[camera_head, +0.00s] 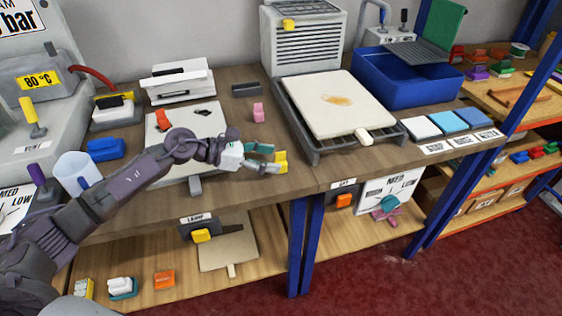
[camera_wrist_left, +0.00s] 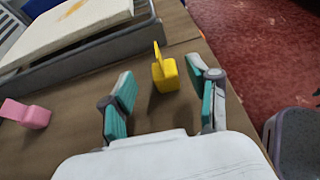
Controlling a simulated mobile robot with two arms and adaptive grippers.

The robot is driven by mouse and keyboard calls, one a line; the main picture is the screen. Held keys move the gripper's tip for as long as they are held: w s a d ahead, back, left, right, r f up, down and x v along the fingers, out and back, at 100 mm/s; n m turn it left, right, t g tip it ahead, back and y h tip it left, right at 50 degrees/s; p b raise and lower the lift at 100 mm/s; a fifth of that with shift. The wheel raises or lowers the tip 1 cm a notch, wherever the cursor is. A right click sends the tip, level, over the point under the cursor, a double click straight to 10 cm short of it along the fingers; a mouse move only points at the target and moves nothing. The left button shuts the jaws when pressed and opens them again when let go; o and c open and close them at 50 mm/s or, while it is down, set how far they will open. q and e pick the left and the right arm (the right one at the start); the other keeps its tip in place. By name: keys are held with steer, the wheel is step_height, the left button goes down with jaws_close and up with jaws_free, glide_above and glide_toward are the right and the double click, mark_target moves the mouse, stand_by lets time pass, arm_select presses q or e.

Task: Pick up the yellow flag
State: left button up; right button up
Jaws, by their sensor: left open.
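The yellow flag (camera_head: 281,160) is a small yellow block with a thin upright part. It stands on the wooden bench near the front edge, just beyond my left gripper's fingertips in the head view. My left gripper (camera_head: 262,158) is open, with teal finger pads. In the left wrist view the yellow flag (camera_wrist_left: 165,72) stands between and slightly ahead of the two open fingers of the left gripper (camera_wrist_left: 165,95). Nothing is held. My right gripper is not in view.
A pink block (camera_head: 258,112) stands behind the left gripper. A grey tray (camera_head: 312,158) with a cream board (camera_head: 340,105) lies close to the right of the flag. A blue bin (camera_head: 405,85) is farther right. The bench's front edge is close by.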

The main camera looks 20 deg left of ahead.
mark_target(278, 161)
arm_select(q)
steer(key=shift+w+d+f, duration=0.2)
steer(key=shift+d, duration=0.25)
steer(key=x, duration=0.3)
steer(key=shift+w+d+f, duration=0.1)
steer(key=shift+d+f, duration=0.15)
steer(key=shift+d, duration=0.05)
steer(key=shift+w+d+f, duration=0.2)
steer(key=shift+d+f, duration=0.05)
steer(key=shift+d, duration=0.15)
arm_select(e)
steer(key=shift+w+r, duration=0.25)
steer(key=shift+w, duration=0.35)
arm_select(q)
jaws_close()
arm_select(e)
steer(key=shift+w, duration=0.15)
